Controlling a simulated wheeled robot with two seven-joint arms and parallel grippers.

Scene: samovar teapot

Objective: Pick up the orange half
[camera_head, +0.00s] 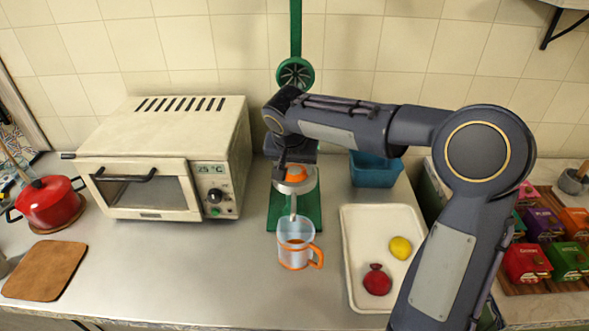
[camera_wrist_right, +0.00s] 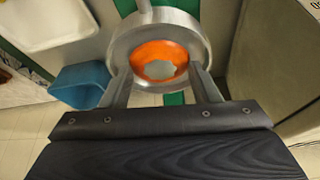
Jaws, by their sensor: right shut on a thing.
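The orange half (camera_head: 296,178) sits in the metal bowl (camera_head: 296,188) of the green juicer (camera_head: 295,73), at the middle of the head view. In the right wrist view the orange half (camera_wrist_right: 158,49) shows as an orange ring with a greyish centre, inside the round metal bowl (camera_wrist_right: 190,27). My right gripper (camera_wrist_right: 161,74) reaches over the bowl with one finger on each side of the orange half and is shut on it. In the head view my right gripper (camera_head: 292,166) is partly hidden by its own wrist. My left gripper is out of view.
A clear mug with an orange handle (camera_head: 296,252) stands below the juicer spout. A white tray (camera_head: 355,230) with a lemon (camera_head: 400,248) and a red fruit (camera_head: 377,281) lies to the right. A blue container (camera_head: 373,172) stands behind it. A cream oven (camera_head: 170,155) stands left.

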